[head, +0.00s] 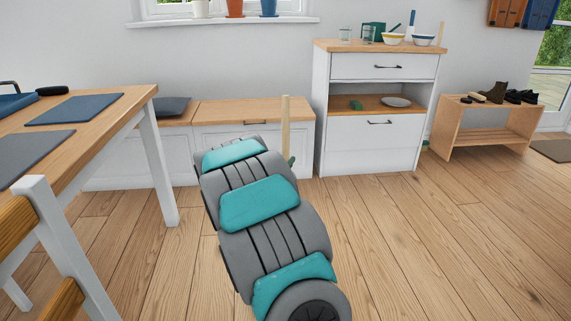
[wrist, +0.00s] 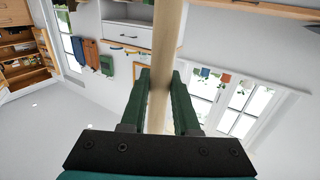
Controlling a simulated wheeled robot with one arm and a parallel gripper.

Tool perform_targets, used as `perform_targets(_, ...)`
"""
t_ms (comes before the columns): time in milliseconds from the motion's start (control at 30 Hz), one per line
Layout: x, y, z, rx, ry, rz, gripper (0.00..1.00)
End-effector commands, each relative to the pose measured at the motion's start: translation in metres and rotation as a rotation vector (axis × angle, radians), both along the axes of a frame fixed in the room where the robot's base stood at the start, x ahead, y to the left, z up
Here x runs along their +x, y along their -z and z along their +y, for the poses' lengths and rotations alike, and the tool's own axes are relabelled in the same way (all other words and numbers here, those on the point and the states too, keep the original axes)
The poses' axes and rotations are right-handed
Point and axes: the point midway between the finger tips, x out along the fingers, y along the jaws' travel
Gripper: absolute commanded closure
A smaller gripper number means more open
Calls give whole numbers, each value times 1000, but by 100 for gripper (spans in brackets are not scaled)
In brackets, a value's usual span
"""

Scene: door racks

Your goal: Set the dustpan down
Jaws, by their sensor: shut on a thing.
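My gripper (wrist: 160,76) has dark green fingers, shut on a long pale wooden handle (wrist: 166,45). The handle runs between the fingers and out of the top of the wrist view. In the head view the handle (head: 285,122) stands upright beyond my arm, in front of the low white bench. Only a bit of my green gripper (head: 291,161) shows there beside the arm. The dustpan's pan is not seen in either view; my arm hides the lower part of what I hold.
A wooden table (head: 95,108) with dark mats stands at the left. The low bench (head: 225,112) runs along the wall. A white cabinet (head: 368,148) holds bowls and glasses. A shoe rack (head: 485,125) stands at the right. The wooden floor (head: 430,240) right of my arm is clear.

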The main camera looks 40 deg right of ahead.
Motion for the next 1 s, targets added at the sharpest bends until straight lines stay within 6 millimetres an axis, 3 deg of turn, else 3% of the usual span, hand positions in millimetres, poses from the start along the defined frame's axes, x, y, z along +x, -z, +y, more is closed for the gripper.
perform_targets(400, 0, 8, 0, -1, -1, -3, 100)
perform_targets(433, 0, 7, 0, 0, -1, -2, 67)
perform_targets(667, 0, 7, 0, 0, -1, -1, 42)
perform_targets(1000, -1, 5, 2, 0, -2, -1, 41)
